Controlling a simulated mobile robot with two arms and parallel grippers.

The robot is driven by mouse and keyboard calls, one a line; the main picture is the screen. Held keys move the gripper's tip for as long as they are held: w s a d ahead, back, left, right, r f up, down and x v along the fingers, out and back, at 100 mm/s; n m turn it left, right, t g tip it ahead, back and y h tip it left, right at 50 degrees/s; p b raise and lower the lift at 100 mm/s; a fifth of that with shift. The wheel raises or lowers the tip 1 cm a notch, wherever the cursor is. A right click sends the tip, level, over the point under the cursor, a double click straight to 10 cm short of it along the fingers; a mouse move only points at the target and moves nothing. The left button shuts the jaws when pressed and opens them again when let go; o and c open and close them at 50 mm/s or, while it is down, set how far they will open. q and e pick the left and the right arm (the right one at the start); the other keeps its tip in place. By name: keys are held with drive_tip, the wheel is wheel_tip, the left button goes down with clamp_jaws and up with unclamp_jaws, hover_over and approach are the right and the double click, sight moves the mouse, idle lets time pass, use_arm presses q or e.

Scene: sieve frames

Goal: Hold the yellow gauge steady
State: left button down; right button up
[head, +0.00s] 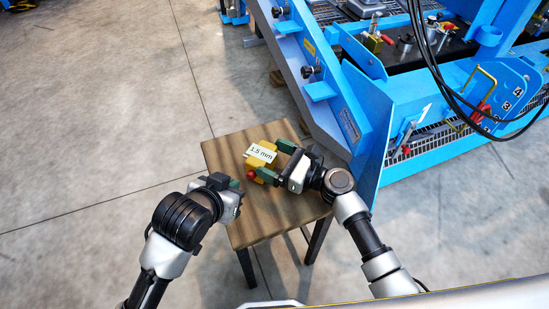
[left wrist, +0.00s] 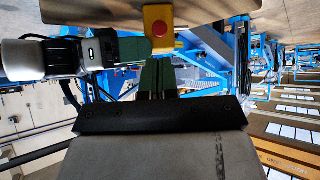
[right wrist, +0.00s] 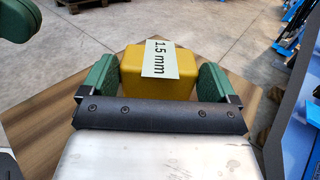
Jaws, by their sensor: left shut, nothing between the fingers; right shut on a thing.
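The yellow gauge (head: 256,161) is a block with a white "1.5 mm" label on top and a red knob on its side. It is over the wooden stool top, and I cannot tell whether it touches it. My right gripper (head: 276,161) is shut on the gauge, one green finger on each side, as the right wrist view shows with the gauge (right wrist: 130,77) between them. In the left wrist view the gauge (left wrist: 151,15) and red knob are beyond my closed fingers (left wrist: 158,77).
The wooden stool (head: 222,152) has bare top at its left and front. A blue machine frame (head: 330,105) stands close behind and right of it, with black cables (head: 440,75) hanging at the right. Open concrete floor (head: 90,120) lies to the left.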

idle(0.4)
